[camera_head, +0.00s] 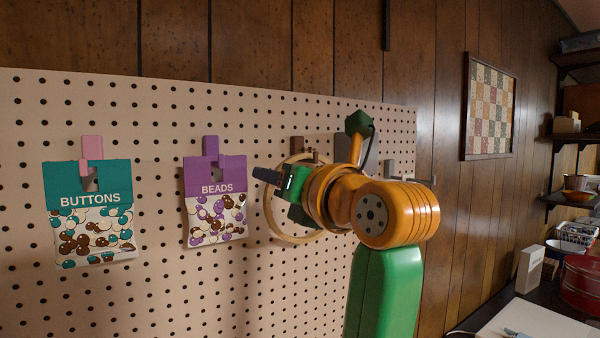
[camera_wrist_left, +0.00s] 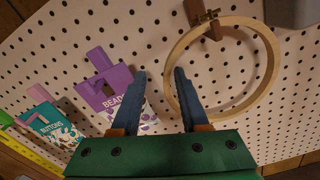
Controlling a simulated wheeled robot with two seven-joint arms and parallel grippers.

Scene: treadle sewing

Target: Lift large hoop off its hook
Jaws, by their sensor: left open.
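The large wooden hoop (camera_head: 268,216) hangs on a brown hook (camera_head: 297,143) on the pegboard, partly hidden by my left arm in the head view. In the left wrist view the hoop (camera_wrist_left: 273,78) shows nearly whole, its brass screw at the top beside the brown hook (camera_wrist_left: 213,27). My left gripper (camera_wrist_left: 160,72) is open and empty. Its right finger overlaps the hoop's left side, and its left finger lies outside the hoop, in front of the beads packet. In the head view the gripper (camera_head: 267,176) is at the hoop's upper left; contact cannot be told. My right gripper is out of view.
A purple BEADS packet (camera_head: 215,205) hangs just left of the hoop, close to my left gripper. A teal BUTTONS packet (camera_head: 90,215) hangs farther left. Grey holders (camera_head: 390,170) sit right of the arm. The lower pegboard (camera_head: 200,300) is bare.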

